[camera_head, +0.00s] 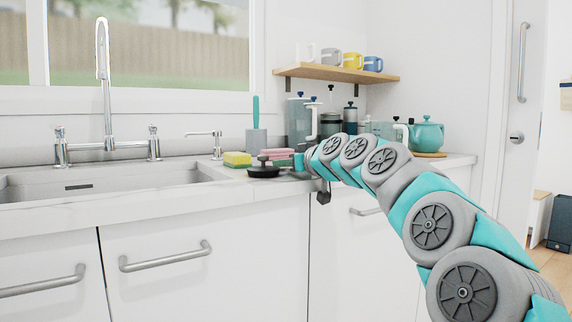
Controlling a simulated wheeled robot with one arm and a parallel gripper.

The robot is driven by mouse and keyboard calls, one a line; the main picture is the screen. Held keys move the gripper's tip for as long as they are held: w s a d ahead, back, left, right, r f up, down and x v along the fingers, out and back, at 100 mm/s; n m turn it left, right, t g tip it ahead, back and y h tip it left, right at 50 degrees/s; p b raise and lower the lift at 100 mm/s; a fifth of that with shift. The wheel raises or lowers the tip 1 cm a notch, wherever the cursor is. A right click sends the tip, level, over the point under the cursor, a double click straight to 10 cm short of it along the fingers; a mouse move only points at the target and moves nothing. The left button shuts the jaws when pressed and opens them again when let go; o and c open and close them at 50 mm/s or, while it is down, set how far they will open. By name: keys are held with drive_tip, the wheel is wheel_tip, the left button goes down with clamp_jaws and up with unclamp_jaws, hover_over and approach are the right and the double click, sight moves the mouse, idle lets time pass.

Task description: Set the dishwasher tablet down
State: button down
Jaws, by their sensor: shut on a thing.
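My arm reaches in from the lower right to the counter's front edge. My gripper (323,196) is a small dark shape at the arm's end, in front of the counter edge right of the sink. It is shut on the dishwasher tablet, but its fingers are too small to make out. The tablet itself cannot be told apart in this view; the gripper and my arm links hide it. The white counter (190,202) runs beside and behind the gripper.
Left of the gripper are a black round-based item (263,171), pink sponges (277,153) and a yellow-green sponge (237,159). The sink (110,178) lies farther left. Bottles (298,118) and a teal teapot (427,135) stand behind my arm. A mug shelf (340,73) hangs above.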

drive_tip(key=shift+f, duration=0.25)
drive_tip(key=c, duration=0.6)
unclamp_jaws()
drive_tip(key=shift+r, duration=0.1)
